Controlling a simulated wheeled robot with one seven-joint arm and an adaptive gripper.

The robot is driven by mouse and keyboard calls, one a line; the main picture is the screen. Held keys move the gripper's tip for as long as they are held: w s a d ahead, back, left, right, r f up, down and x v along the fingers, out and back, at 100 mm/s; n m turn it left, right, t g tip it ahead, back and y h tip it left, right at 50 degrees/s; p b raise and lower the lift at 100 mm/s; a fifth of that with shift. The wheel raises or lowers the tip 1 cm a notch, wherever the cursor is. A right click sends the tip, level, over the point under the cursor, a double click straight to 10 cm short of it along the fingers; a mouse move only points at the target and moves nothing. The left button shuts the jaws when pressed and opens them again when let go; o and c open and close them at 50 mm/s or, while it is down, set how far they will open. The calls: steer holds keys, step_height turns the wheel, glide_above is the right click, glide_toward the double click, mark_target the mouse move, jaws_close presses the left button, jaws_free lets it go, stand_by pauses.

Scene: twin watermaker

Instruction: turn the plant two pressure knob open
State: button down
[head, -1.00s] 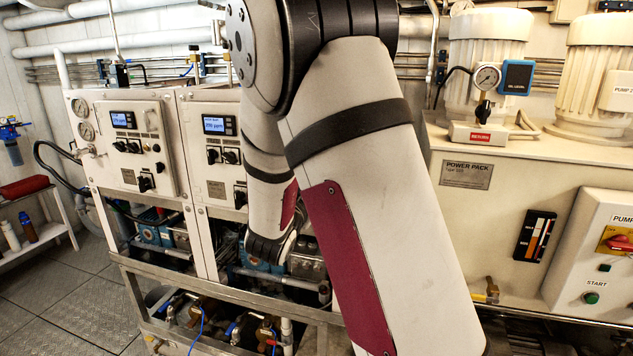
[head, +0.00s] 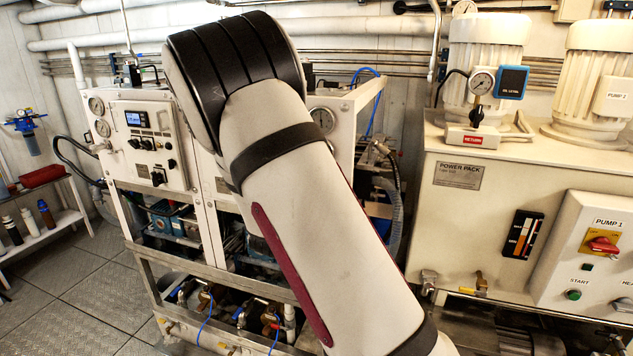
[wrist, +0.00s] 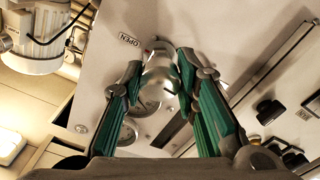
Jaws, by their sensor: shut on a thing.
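How far the knob is turned cannot be told. In the head view, the plant two cabinet (head: 212,235) is mostly covered by my arm, which hides its display, the knob and my gripper.
Round gauges sit close to the knob in the wrist view (wrist: 138,130). The left plant cabinet (head: 170,120) stands beside plant two. The power pack (head: 470,215) is to the right, and a shelf with bottles (head: 45,215) is far left. Bare floor lies at lower left.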

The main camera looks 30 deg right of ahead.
steer(key=n+p, duration=0.1)
steer(key=n, duration=0.4)
steer(key=shift+s+f+n, duration=0.1)
steer(key=shift+n, duration=0.2)
steer(key=shift+n+p, duration=0.55)
steer(key=shift+n, duration=1.65)
steer(key=c, duration=1.2)
jaws_free()
steer(key=shift+a, duration=0.1)
steer(key=v, duration=1.1)
steer(key=shift+s+a, duration=0.3)
